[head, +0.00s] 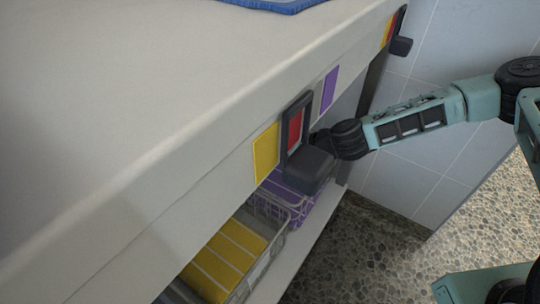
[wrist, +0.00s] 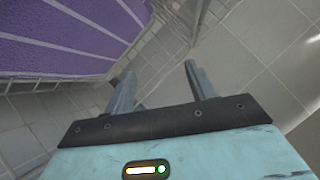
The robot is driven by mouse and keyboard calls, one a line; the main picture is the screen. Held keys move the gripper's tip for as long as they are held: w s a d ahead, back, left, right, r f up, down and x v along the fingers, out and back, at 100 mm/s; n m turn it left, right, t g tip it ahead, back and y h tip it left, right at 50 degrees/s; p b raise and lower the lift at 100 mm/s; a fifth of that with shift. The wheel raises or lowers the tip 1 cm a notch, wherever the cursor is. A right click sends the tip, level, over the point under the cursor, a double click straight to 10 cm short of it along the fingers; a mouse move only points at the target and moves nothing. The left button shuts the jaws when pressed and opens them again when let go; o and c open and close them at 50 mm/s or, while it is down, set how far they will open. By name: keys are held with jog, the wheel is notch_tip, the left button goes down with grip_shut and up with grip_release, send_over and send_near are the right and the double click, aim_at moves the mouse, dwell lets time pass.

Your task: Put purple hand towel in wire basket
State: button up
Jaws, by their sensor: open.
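A purple striped towel (head: 287,205) shows on the low shelf under the counter, partly behind wire mesh. I cannot tell if it lies in a basket or behind one. In the wrist view purple striped cloth (wrist: 60,38) fills the upper left. A wire basket (head: 272,212) stands on the same shelf near the towel. My gripper (wrist: 158,78) is open, with nothing between its two fingers, and the purple cloth is ahead and left of them. In the head view the fingers are hidden behind a dark block and the counter edge.
A yellow striped towel (head: 225,262) lies on the low shelf (head: 305,240) nearer the camera. The white counter (head: 150,80) overhangs it, with a yellow label (head: 266,152), a purple label (head: 329,89) and a dark block (head: 308,168) on its front. Pebbled floor (head: 365,255) is clear.

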jog(key=p+v, duration=0.4)
jog(key=v, duration=0.7)
jog(key=shift+s, duration=0.15)
